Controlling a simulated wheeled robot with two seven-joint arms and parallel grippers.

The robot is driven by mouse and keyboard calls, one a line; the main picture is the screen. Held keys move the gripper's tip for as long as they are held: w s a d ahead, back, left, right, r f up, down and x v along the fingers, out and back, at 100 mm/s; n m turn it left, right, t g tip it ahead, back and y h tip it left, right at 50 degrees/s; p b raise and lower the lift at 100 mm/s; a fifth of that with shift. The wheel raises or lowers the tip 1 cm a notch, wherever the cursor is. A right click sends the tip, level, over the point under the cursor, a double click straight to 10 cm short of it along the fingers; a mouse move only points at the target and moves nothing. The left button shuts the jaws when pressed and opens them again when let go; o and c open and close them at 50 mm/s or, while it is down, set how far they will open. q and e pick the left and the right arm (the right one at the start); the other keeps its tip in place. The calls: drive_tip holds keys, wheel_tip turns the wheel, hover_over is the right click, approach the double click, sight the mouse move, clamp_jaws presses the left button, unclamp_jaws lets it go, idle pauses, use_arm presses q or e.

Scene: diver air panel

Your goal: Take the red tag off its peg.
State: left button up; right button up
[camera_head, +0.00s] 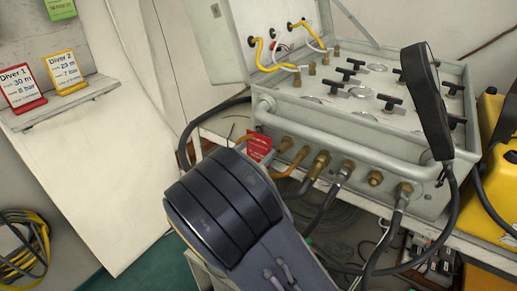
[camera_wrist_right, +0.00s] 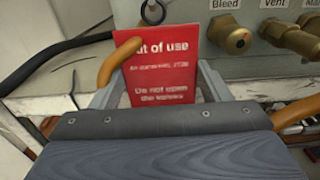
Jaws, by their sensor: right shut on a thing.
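The red tag (camera_head: 259,147), with white "out of use" writing, is at the front left of the grey air panel case (camera_head: 330,120). In the right wrist view the tag (camera_wrist_right: 160,68) stands upright between the two fingers of my right gripper (camera_wrist_right: 158,88), which is shut on it. An orange curved piece (camera_wrist_right: 118,60) crosses the tag's upper left edge; I cannot tell if it is the peg. In the head view my right wrist hides most of the gripper. My left gripper is not in view.
Brass fittings (camera_head: 320,160) and hoses line the case front. A black handset (camera_head: 427,100) hangs at its right. A yellow case (camera_head: 490,170) stands far right. Diver 1 (camera_head: 22,88) and Diver 2 (camera_head: 66,72) cards stand on a shelf at left.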

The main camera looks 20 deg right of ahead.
drive_tip(key=shift+r, duration=0.1)
drive_tip(key=shift+r, duration=0.25)
drive_tip(key=p+v, duration=0.1)
drive_tip(key=v, duration=1.7)
drive_tip(key=shift+p, duration=0.4)
